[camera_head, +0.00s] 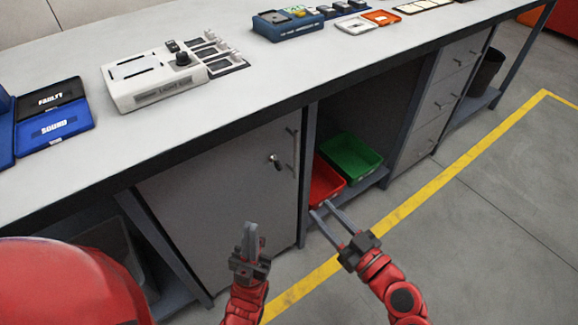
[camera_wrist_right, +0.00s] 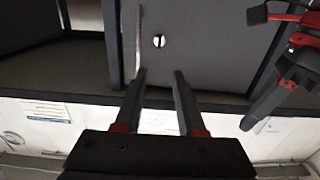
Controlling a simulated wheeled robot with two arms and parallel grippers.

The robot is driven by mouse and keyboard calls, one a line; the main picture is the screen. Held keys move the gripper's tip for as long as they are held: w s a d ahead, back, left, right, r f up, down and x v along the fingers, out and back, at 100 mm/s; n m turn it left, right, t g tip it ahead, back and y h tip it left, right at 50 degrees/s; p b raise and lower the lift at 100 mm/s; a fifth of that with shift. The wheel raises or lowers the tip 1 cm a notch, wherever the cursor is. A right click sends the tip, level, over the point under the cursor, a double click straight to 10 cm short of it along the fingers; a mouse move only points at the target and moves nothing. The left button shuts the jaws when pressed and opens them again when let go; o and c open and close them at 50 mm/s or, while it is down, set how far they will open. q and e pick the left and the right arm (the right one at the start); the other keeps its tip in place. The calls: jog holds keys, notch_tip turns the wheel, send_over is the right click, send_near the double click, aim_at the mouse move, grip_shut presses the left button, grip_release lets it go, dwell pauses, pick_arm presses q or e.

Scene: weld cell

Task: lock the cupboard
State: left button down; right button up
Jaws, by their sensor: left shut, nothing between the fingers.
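The grey cupboard door (camera_head: 220,185) under the bench looks closed. It has a vertical bar handle (camera_head: 293,153) near its right edge. A small lock with what looks like a key (camera_head: 275,161) sits just left of the handle. In the right wrist view the lock (camera_wrist_right: 159,41) is a bright spot beside the handle (camera_wrist_right: 138,38), beyond my fingers. My left gripper (camera_head: 251,232) is shut and empty, in front of the door's lower part. My right gripper (camera_head: 323,208) is open and empty, in front of the open bay right of the door; its spread fingers (camera_wrist_right: 160,72) show in the wrist view.
A red bin (camera_head: 325,180) and a green bin (camera_head: 350,157) stand on the low shelf right of the cupboard. Drawers (camera_head: 437,95) are further right. The bench top (camera_head: 70,185) overhangs the door. Floor with a yellow line (camera_head: 440,182) is clear.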

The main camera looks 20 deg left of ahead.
aim_at(281, 167)
jog(key=x, duration=1.6)
jog(key=shift+w+a+r, duration=0.1)
jog(key=shift+w+a, duration=0.15)
jog(key=shift+a, duration=0.1)
grip_shut()
